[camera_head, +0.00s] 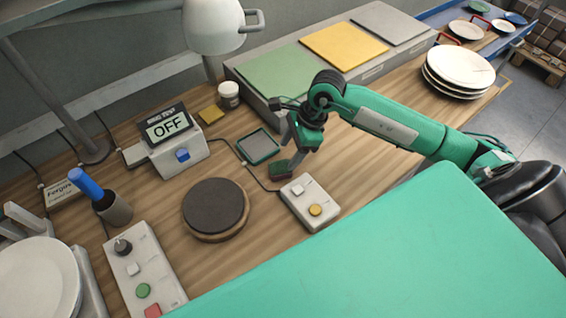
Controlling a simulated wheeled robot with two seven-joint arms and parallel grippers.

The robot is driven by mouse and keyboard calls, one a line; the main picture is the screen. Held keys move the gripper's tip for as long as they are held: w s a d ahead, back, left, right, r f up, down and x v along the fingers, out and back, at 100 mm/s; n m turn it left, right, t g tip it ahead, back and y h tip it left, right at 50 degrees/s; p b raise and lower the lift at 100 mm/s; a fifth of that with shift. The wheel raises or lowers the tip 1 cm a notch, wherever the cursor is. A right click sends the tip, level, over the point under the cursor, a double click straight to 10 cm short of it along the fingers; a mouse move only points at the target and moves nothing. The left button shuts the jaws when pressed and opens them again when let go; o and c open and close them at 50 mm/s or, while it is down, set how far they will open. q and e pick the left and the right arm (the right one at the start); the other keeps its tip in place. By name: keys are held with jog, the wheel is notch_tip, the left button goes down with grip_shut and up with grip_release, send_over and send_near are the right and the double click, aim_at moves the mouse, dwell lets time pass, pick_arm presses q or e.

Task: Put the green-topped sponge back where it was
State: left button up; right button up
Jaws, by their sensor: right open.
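The green-topped sponge (279,170) is small and dark, with a reddish-brown lower part. It appears to rest on the wooden table, left of the white two-button box. My right gripper (291,160) comes in from the right and points down at the sponge, its open fingers at or just above it. I cannot tell whether a finger touches it. A shallow grey tray with a green rim (259,158) lies just behind and left of the sponge and looks empty. My left gripper is out of view.
The two-button box (311,203) stands close right of the sponge, a cable running to it. A round dark pad (215,206) lies to the left. The OFF display unit (177,150), a small jar (229,95) and a long block with coloured panels (284,74) stand behind.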

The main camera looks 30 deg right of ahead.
jog(key=shift+b+v, duration=0.3)
jog(key=shift+v, duration=2.05)
jog(key=shift+a, duration=0.1)
